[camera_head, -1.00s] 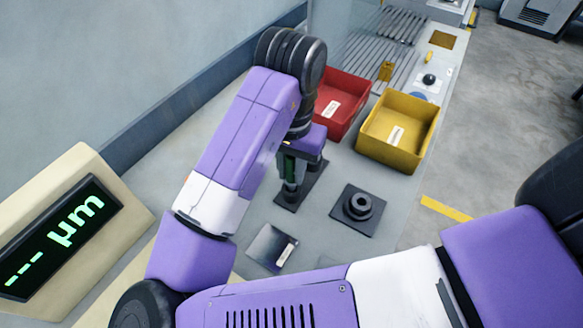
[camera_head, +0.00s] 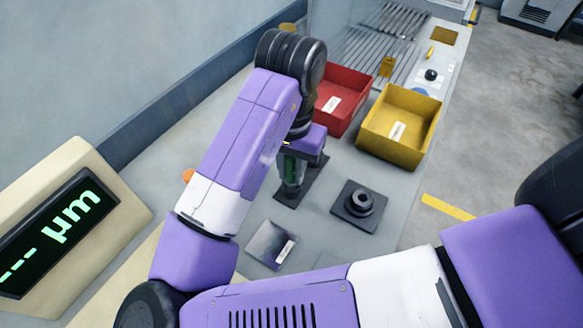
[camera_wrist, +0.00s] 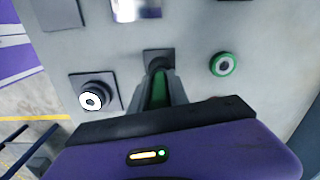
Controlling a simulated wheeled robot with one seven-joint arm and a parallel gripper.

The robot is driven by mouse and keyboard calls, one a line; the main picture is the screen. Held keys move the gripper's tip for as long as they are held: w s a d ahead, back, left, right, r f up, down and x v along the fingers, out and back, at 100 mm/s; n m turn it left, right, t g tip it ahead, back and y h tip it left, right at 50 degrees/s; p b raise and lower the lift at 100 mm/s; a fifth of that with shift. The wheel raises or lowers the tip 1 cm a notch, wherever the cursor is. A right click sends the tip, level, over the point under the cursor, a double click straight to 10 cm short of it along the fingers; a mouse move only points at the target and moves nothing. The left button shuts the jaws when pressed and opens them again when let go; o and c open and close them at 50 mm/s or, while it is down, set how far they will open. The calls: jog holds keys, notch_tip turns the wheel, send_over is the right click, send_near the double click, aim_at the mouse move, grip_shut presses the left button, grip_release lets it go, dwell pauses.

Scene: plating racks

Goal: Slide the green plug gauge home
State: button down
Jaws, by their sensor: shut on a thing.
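The green plug gauge (camera_head: 291,170) is upright between the fingers of my gripper (camera_head: 290,186), above a dark base plate (camera_head: 316,184) on the bench. The arm and fingers hide most of it in the head view. In the wrist view the green gauge (camera_wrist: 159,92) shows between the two fingers of my gripper (camera_wrist: 163,80), which is shut on it. Its lower end points at a dark round part on the square base plate (camera_wrist: 151,54). I cannot tell how deep it sits there.
A black ring on a square plate (camera_head: 375,222) stands right of the gripper. A green ring (camera_wrist: 223,64) lies nearby in the wrist view. A flat labelled plate (camera_head: 267,241) is nearer. Red (camera_head: 352,112) and yellow (camera_head: 403,152) bins stand behind. A µm readout (camera_head: 60,232) is at left.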

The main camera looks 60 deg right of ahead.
jog(key=shift+f+b, duration=0.35)
jog(key=shift+f, duration=0.25)
jog(key=c, duration=1.2)
grip_release()
jog(key=shift+o, duration=0.2)
jog(key=shift+r+p, duration=0.65)
jog(key=shift+r, duration=3.25)
